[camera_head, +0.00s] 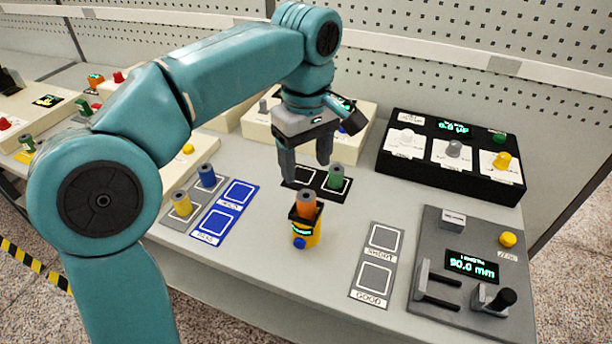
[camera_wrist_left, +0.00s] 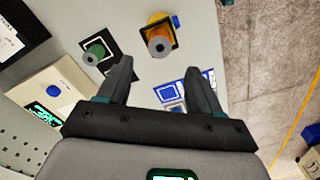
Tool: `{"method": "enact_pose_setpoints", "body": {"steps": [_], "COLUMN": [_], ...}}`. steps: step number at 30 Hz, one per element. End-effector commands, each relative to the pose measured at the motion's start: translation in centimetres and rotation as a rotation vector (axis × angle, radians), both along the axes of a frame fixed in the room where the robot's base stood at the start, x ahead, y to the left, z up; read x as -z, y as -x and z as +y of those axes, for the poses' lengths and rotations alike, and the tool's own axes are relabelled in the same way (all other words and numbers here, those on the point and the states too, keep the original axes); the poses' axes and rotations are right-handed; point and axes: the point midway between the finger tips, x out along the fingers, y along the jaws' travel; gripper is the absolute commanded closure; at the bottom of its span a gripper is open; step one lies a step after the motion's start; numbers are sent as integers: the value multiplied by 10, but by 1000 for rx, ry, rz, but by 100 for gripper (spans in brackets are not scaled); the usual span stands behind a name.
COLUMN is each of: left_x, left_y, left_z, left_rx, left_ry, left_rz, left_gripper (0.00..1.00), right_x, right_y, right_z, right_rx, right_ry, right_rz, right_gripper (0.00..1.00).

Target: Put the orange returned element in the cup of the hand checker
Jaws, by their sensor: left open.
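The orange element (camera_head: 305,203), a short cylinder with a grey top, stands upright in the black-rimmed cup of the yellow hand checker (camera_head: 306,236). Its lower part is hidden by the cup. In the left wrist view the orange element (camera_wrist_left: 159,45) shows from above within the hand checker (camera_wrist_left: 158,22). My left gripper (camera_head: 305,169) is open and empty, above and slightly behind the orange element, apart from it. Its two fingers also show in the left wrist view (camera_wrist_left: 160,66). My right gripper is in neither view.
A green element (camera_head: 335,177) stands on a black pad behind the checker. Yellow (camera_head: 182,203) and blue (camera_head: 207,176) elements stand at left beside blue squares. A grey two-square plate (camera_head: 377,262) and a gauge (camera_head: 470,265) lie right. A black meter box (camera_head: 452,152) stands behind.

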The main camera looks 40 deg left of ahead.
Motion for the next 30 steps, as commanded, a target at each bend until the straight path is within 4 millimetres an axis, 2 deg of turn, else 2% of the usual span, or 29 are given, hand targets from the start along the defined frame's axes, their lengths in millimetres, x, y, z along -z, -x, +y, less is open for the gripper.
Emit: {"method": "enact_pose_setpoints", "body": {"steps": [1,3,7,30], "left_x": [-11,-20,-28,-30], "left_y": [-1,-1,-1,1], "left_z": [-1,-1,0,0], "left_rx": [1,1,1,0], "left_ry": [0,1,0,0], "left_rz": [-2,-2,0,0], "left_gripper": [35,35,35,35], "right_x": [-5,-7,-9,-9], "right_y": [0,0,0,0], "right_z": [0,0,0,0], "right_rx": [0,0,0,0], "right_ry": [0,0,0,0], "right_rz": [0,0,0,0], "right_gripper": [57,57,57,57]}}
